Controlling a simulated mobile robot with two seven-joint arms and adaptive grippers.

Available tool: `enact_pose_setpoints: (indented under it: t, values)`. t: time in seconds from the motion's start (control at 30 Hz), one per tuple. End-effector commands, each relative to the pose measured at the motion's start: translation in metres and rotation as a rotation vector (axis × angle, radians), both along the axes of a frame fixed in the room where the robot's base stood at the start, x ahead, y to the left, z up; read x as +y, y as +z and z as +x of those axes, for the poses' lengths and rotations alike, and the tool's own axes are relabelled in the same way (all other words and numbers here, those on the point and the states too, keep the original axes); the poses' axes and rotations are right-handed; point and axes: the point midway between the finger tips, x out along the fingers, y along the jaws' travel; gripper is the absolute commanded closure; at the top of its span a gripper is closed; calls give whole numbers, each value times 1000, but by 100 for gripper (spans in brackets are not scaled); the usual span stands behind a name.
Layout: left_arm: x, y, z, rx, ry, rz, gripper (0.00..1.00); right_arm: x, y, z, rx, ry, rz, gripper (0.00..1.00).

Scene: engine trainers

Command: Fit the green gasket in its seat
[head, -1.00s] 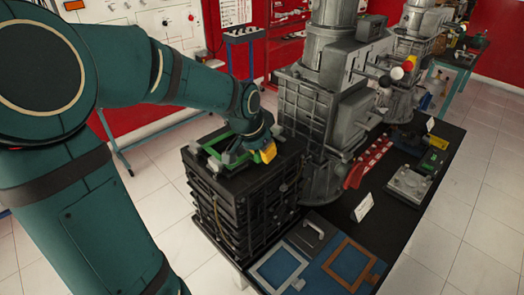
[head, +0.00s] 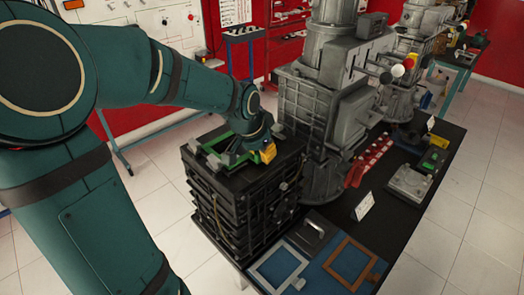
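The green gasket (head: 217,139) shows as a frame-shaped green piece at the top of the black ribbed block (head: 232,203), left of centre in the head view. My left gripper (head: 237,158) is over the block top, at the gasket's right side, and its dark fingers hide much of the gasket. I cannot tell whether the fingers close on the gasket or whether it lies flat in its seat. A yellow piece (head: 268,153) shows beside the gripper. My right gripper is not in view.
A grey engine (head: 312,115) stands close behind the block. Red parts (head: 372,158) and a white card (head: 364,206) are to the right.

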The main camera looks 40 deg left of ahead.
Motion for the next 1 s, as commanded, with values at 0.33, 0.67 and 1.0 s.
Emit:
enact_pose_setpoints:
  t: [0.33,0.67,1.0]
  values:
    - [0,-5,0,0,-1,0,100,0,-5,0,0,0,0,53]
    - [0,-9,0,0,0,0,100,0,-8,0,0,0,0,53]
    - [0,-9,0,0,0,0,60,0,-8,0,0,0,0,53]
